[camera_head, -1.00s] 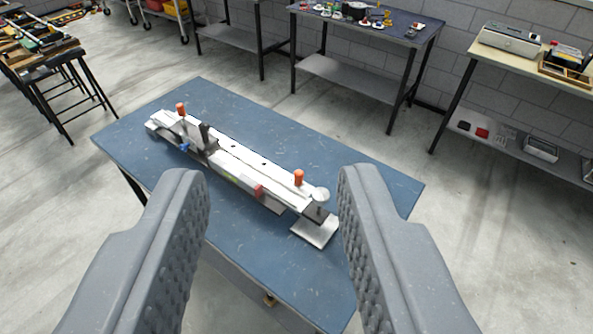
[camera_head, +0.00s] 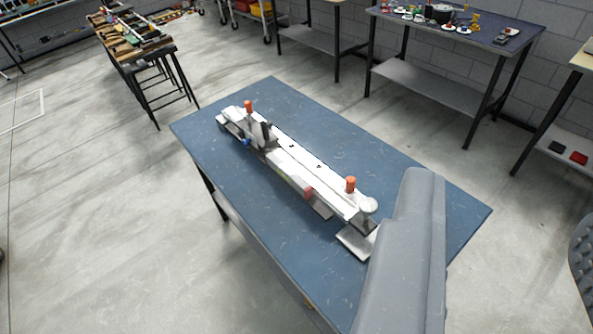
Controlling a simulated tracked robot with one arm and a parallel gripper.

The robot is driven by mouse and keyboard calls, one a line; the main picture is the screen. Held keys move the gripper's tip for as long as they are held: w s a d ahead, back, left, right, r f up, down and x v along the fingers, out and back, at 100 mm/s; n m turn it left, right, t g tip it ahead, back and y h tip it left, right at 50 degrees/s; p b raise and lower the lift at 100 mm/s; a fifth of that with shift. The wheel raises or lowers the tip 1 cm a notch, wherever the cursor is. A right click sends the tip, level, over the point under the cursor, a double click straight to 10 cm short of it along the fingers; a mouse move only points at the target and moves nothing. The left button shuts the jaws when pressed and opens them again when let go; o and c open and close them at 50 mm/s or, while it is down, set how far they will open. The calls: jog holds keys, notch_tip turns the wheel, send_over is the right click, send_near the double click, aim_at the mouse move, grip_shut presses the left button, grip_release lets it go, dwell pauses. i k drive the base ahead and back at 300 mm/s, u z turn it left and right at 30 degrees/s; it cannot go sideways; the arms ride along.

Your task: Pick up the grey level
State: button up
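A long pale grey-white tool (camera_head: 310,174) with orange knobs lies diagonally on a blue-topped table (camera_head: 385,165). It is the only thing on that table and looks like the grey level, though I cannot be certain of its identity. My gripper (camera_head: 505,200) is open and empty. Its left finger stands just right of the tool's near end and hides part of the table. Its right finger shows only partly at the right edge. The tool's near end, with a round pale knob and a flat foot, lies left of both fingers.
A black-legged stand (camera_head: 140,48) holding long tools is at the upper left. A dark-topped workbench (camera_head: 470,30) with small items stands at the back right, with another bench at the right edge. The grey floor (camera_head: 110,230) left of the table is clear.

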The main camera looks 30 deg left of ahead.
aim_at(283, 169)
jog(key=z, duration=0.05)
jog(key=i, duration=0.95)
jog(key=u, duration=0.1)
